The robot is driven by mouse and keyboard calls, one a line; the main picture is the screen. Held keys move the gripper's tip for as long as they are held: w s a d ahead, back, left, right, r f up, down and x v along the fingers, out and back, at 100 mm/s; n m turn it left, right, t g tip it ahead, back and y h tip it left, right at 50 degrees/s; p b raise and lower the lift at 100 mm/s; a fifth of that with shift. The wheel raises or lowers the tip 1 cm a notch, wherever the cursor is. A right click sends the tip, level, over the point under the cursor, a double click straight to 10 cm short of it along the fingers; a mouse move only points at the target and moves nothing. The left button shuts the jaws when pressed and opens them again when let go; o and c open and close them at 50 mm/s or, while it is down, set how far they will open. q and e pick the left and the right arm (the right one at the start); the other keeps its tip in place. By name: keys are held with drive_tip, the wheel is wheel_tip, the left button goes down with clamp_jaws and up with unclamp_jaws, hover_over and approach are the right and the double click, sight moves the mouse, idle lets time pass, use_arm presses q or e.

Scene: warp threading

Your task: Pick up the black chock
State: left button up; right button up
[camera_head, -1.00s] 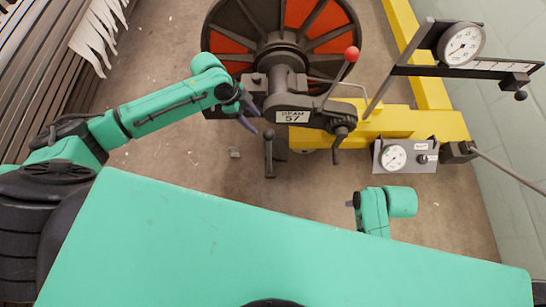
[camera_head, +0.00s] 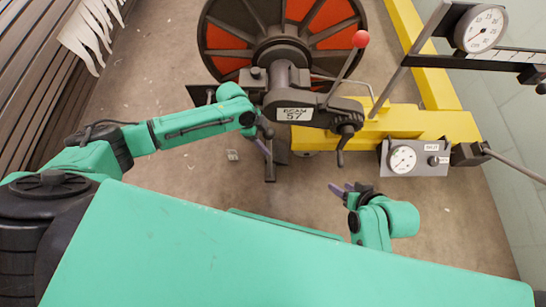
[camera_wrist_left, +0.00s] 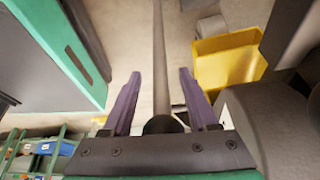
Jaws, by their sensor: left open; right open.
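I cannot make out the black chock with certainty in either view. My left gripper (camera_head: 265,143) is beside the machine's lower left in the head view, near a dark upright lever (camera_head: 270,170). In the left wrist view the left gripper's two purple fingers (camera_wrist_left: 159,76) are apart. A grey rod (camera_wrist_left: 160,50) with a black round end (camera_wrist_left: 163,124) shows between them; I cannot tell whether they touch it. My right gripper (camera_head: 342,189) is open and empty above the floor in front of the machine.
A large red and black wheel (camera_head: 325,40) stands behind the machine's BEAM 57 plate (camera_head: 294,114). A red-knobbed lever (camera_head: 360,40), a yellow frame (camera_head: 415,122) and a gauge box (camera_head: 402,158) are to the right.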

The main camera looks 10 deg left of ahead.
use_arm(q)
drive_tip(key=shift+d+f, duration=0.1)
drive_tip(key=shift+f, duration=0.05)
clamp_jaws()
idle(1.2)
drive_tip(key=shift+w, duration=0.1)
